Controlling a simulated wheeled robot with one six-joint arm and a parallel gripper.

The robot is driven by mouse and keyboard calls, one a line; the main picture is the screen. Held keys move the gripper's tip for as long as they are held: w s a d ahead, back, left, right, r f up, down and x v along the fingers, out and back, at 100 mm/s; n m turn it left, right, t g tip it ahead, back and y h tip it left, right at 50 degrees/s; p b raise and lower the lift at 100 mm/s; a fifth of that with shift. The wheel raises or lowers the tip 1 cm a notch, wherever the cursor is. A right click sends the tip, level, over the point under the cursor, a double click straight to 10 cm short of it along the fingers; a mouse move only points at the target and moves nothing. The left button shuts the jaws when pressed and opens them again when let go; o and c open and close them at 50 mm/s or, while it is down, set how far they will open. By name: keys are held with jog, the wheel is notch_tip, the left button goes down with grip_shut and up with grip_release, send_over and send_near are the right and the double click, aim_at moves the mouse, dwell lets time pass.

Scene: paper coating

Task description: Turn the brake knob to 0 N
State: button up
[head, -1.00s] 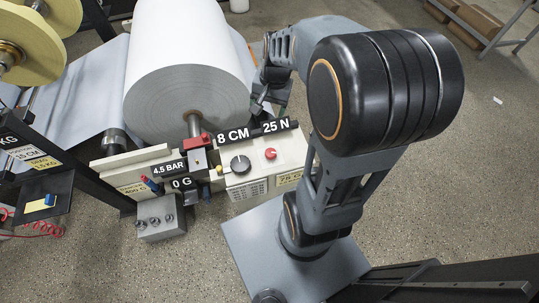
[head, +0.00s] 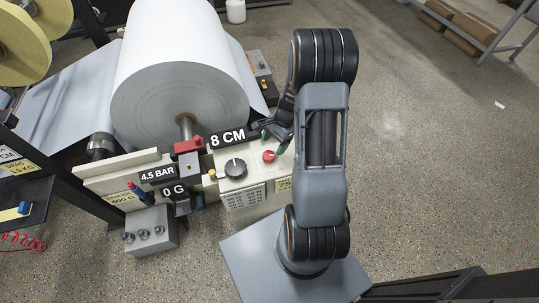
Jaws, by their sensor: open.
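My gripper (head: 264,132) is open and empty, behind and right of the knob, close to the red button. It appears apart from the knob. Its fingers are small and partly dark against the box.
Left of the box are a 4.5 BAR display (head: 158,174), a 0 G display (head: 174,191) and a red-topped block (head: 188,147). A grey box with several small knobs (head: 151,232) stands at front left. Open floor lies to the right.

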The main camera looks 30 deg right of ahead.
aim_at(269, 155)
jog(key=shift+b+x, duration=0.5)
jog(key=shift+x, duration=2.35)
jog(key=c, duration=0.9)
